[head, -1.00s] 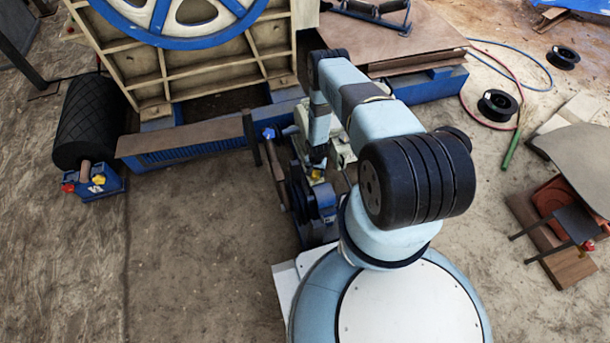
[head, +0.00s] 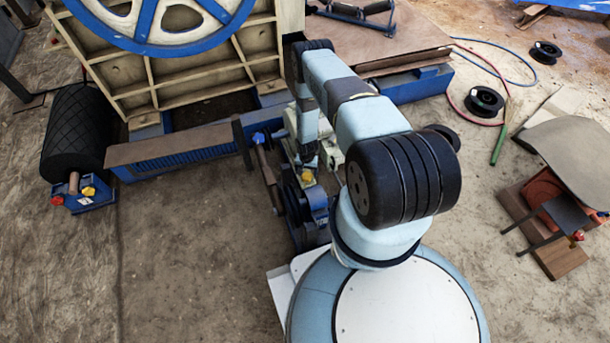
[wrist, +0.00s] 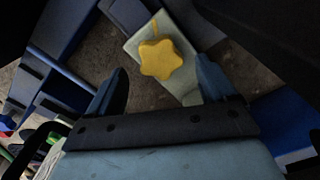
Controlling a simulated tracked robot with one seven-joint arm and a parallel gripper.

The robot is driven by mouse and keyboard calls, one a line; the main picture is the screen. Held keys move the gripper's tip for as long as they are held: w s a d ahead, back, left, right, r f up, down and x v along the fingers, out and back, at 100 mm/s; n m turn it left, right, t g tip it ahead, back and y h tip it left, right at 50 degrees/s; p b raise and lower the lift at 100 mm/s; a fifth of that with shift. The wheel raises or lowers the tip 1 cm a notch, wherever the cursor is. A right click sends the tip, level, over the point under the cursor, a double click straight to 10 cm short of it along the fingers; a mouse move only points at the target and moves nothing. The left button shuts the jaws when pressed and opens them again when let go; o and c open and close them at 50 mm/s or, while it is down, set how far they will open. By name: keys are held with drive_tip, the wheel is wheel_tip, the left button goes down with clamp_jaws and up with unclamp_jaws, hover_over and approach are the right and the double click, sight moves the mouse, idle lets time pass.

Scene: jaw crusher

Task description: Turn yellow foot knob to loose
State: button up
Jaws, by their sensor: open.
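A yellow star-shaped knob (wrist: 160,60) sits on a pale grey-green foot plate (wrist: 182,84) in the wrist view. A small yellow pointer or stub shows just above it. My gripper (wrist: 161,76) is open, its two blue fingers apart on the left and right of the knob's near side. Nothing is held, and I cannot tell how far the fingertips are from the knob in depth. In the head view a small yellow part (head: 307,177) shows just below my downward-pointing wrist; the fingers are mostly hidden there.
A blue machine part (head: 307,207) stands close to my arm, beside a blue beam with a brown plate (head: 170,147). A black roller (head: 76,130) and a blue block with red and yellow knobs (head: 85,198) are at left. Bare floor lies at front left.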

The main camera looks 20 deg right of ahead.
sight(308, 175)
wheel_tip(308, 175, up, 10)
drive_tip(key=shift+d+r, duration=0.25)
drive_tip(key=shift+d, duration=0.1)
idle(0.4)
